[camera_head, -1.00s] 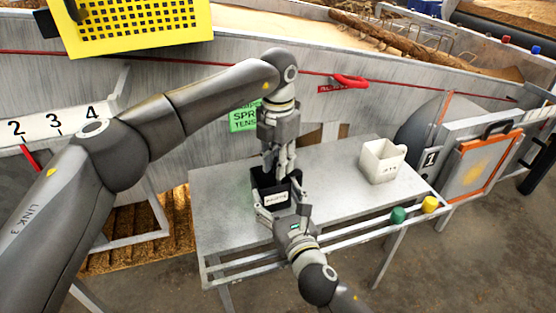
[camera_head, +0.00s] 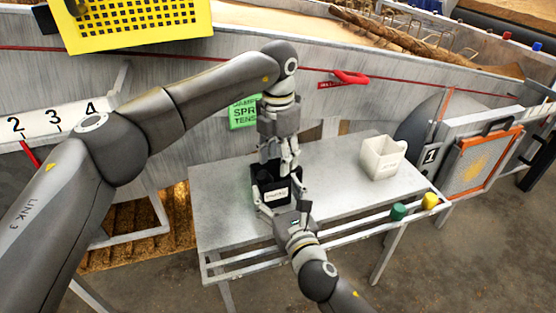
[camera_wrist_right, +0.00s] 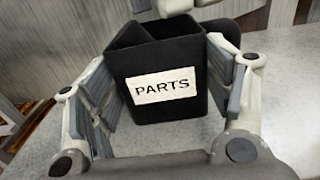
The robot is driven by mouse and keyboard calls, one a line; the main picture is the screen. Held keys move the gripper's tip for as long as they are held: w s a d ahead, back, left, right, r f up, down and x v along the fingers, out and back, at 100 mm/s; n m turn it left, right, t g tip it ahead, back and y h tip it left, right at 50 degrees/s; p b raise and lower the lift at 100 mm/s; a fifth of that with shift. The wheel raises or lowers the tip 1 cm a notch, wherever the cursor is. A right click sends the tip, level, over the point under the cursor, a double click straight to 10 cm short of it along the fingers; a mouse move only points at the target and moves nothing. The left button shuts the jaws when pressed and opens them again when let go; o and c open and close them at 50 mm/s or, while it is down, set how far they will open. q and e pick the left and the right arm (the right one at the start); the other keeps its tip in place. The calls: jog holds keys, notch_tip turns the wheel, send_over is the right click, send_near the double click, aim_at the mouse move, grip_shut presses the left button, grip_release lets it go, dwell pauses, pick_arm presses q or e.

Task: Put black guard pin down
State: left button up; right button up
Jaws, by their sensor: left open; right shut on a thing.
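A black box labelled PARTS (camera_head: 270,184) is on the grey table, and its label side shows large in the right wrist view (camera_wrist_right: 165,55). My right gripper (camera_head: 281,201) is shut on this box, with one finger along each side. My left gripper (camera_head: 282,170) is open and points down just above and behind the box's top. I cannot tell whether its fingertips reach inside the box. I cannot make out a black guard pin. The box's inside is mostly hidden. A dark rounded shape (camera_wrist_right: 243,28) shows behind the box at the right in the wrist view.
The grey table (camera_head: 225,215) has free room left of the box and between it and a white cup (camera_head: 381,158). A green knob (camera_head: 398,212) and a yellow knob (camera_head: 430,201) sit at the front rail. A grey metal wall (camera_head: 215,90) rises behind the table.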

pick_arm(q)
notch_tip(320, 180, up, 12)
dwell(0.3)
pick_arm(e)
jog(key=o, duration=1.1)
jog(key=shift+o, duration=0.2)
